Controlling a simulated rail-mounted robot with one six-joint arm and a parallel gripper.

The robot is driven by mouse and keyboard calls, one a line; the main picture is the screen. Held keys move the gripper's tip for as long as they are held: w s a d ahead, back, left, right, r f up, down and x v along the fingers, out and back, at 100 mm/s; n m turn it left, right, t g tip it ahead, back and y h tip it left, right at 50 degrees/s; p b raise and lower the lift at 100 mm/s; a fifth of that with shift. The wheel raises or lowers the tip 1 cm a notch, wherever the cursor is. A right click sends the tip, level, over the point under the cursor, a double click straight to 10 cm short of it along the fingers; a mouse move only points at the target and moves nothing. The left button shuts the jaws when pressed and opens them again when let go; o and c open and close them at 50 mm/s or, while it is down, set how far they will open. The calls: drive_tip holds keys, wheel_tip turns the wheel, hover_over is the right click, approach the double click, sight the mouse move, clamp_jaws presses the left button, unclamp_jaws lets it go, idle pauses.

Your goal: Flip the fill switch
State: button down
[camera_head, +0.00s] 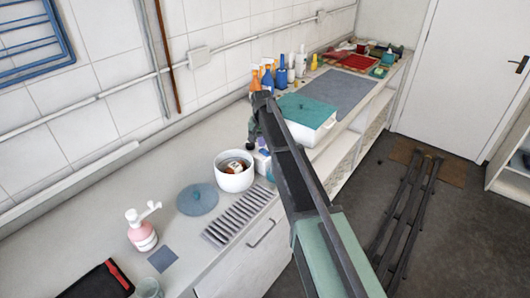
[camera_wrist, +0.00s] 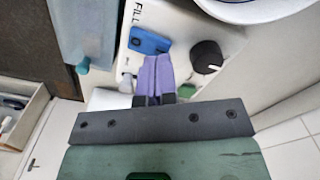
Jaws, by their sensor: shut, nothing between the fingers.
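In the wrist view, a white panel marked FILL carries a blue switch (camera_wrist: 149,41) under the lettering. A black knob (camera_wrist: 207,57) is to its right. My gripper (camera_wrist: 158,72) is shut, its two purple fingertips side by side with nothing between them. The tips are just below the blue switch in the picture; I cannot tell whether they touch it. In the head view, the white device (camera_head: 263,162) stands on the counter beside the pot, partly hidden by my arm. Its switch cannot be made out there.
A white pot (camera_head: 235,180) stands close to the device, with a blue lid (camera_head: 197,199) and a grey ribbed rack (camera_head: 238,215) nearby. A white box with a teal lid (camera_head: 305,109) is beyond my arm. Several bottles (camera_head: 281,75) stand along the wall.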

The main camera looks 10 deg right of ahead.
sight(262, 150)
drive_tip(key=shift+f+b, duration=1.05)
drive_tip(key=shift+f, duration=0.05)
idle(0.3)
drive_tip(key=shift+r, duration=0.1)
wheel_tip(262, 150, up, 7)
drive_tip(key=p, duration=0.7)
drive_tip(key=shift+r, duration=0.1)
drive_tip(key=shift+n, duration=0.3)
drive_tip(key=s+f+n+b, duration=0.3)
drive_tip(key=s, duration=3.2)
drive_tip(key=shift+s+f, duration=0.2)
drive_tip(key=shift+s, duration=0.15)
